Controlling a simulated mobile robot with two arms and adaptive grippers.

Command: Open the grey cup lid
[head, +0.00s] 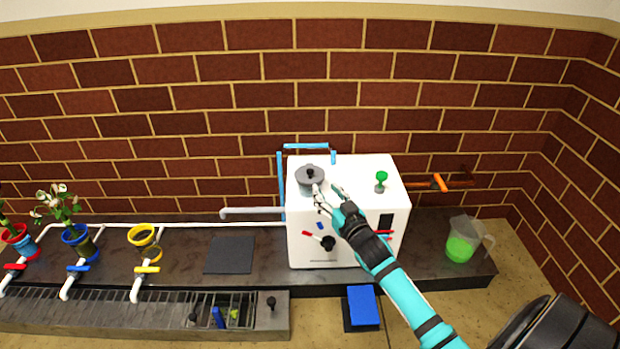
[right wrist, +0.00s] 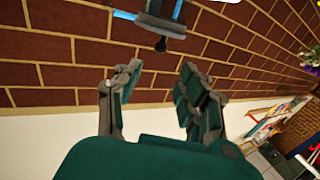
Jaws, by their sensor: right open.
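The grey cup lid (head: 310,180) with a black knob sits on top of the white box (head: 345,172), near its back left corner. It looks closed; the cup under it is hidden. My right gripper (head: 327,191) is open and empty over the box top, its fingers pointing toward the back. Its left finger overlaps the lid's lower right edge in the picture; I cannot tell whether they touch. In the right wrist view, the open fingers (right wrist: 155,90) have nothing between them, and a grey part with a black knob shows at the top edge. My left gripper is not in view.
A green knob (head: 381,178) stands on the box's right side. A blue pipe (head: 281,180) rises behind the box's left side. A jug of green liquid (head: 462,240) stands to the right. Potted flowers and a dark square mat (head: 230,255) are to the left.

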